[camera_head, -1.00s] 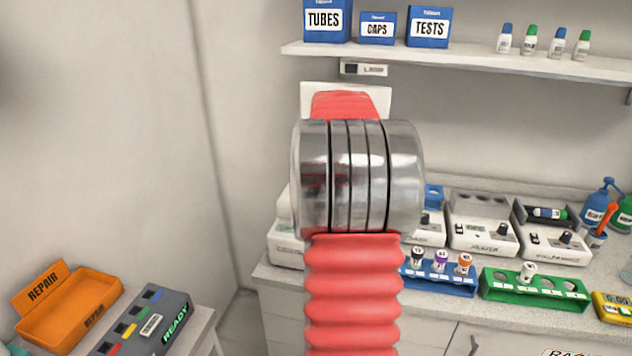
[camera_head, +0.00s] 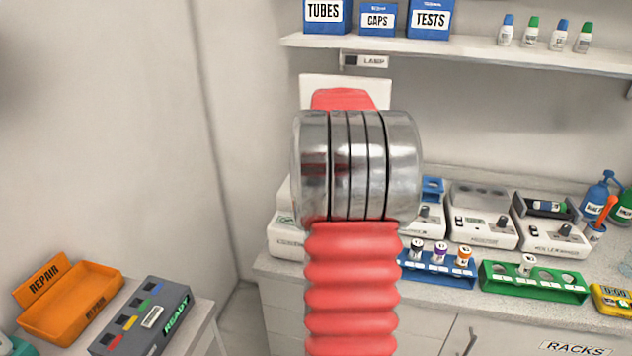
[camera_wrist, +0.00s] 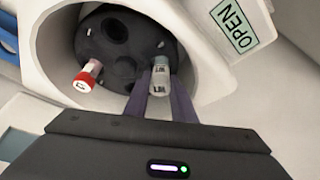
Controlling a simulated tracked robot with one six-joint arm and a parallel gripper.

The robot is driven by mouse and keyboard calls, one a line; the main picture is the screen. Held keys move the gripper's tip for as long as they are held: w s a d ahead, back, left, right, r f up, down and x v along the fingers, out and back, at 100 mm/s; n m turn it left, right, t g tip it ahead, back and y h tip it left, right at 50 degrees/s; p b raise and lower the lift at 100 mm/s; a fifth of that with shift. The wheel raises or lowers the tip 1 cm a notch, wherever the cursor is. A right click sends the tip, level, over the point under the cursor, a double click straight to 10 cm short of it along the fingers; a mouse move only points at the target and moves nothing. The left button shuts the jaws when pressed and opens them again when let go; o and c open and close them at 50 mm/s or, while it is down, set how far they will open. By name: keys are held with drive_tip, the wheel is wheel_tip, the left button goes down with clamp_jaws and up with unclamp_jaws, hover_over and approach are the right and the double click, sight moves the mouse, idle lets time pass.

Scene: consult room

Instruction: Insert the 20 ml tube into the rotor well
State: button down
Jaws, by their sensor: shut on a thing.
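In the wrist view, my gripper (camera_wrist: 160,85) is shut on a pale grey-white tube (camera_wrist: 159,78) with dark lettering. The tube is between the two dark fingers, over the lower right of the dark rotor (camera_wrist: 121,62). I cannot tell whether its far end is inside a well. A dark, empty-looking rotor well (camera_wrist: 115,31) shows at the top. A red-capped tube (camera_wrist: 85,78) sits at the rotor's lower left. In the head view my arm hides the gripper, the held tube and the rotor.
The white machine's wall (camera_wrist: 55,48) curves around the rotor, with an OPEN label (camera_wrist: 234,22) at right. In the head view, a blue rack (camera_head: 437,272) with several capped tubes and a green rack (camera_head: 535,284) stand on the counter. A shelf (camera_head: 470,52) runs above.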

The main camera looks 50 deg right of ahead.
drive_tip(key=shift+f, duration=0.15)
drive_tip(key=c, duration=1.4)
unclamp_jaws()
drive_tip(key=v, duration=1.3)
drive_tip(key=shift+s+r, duration=0.15)
drive_tip(key=shift+r, duration=0.2)
